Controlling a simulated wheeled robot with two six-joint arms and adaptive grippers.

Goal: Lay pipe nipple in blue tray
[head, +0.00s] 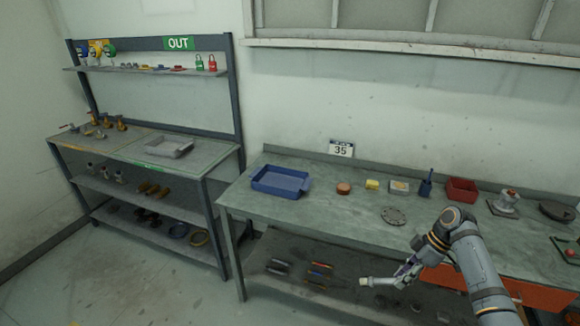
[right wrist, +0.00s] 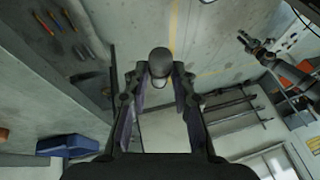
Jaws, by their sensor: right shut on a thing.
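The pipe nipple (head: 368,281) is a short pale piece at the tip of my right gripper (head: 398,277). My right gripper is shut on it and holds it in front of the workbench, below the bench top. In the right wrist view the nipple (right wrist: 160,66) sits between the two fingers, its rounded dark end showing. The blue tray (head: 280,181) is on the left end of the bench top, up and left of the gripper, and looks empty. It also shows in the right wrist view (right wrist: 68,145). My left gripper (right wrist: 252,43) shows small in the right wrist view; its jaws are unclear.
The bench top (head: 330,212) also holds an orange-brown round piece (head: 344,188), a yellow block (head: 372,184), a grey flange (head: 393,215) and a red bin (head: 461,190). Tools lie on the lower shelf (head: 300,289). A grey tray (head: 169,147) stands on the left rack.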

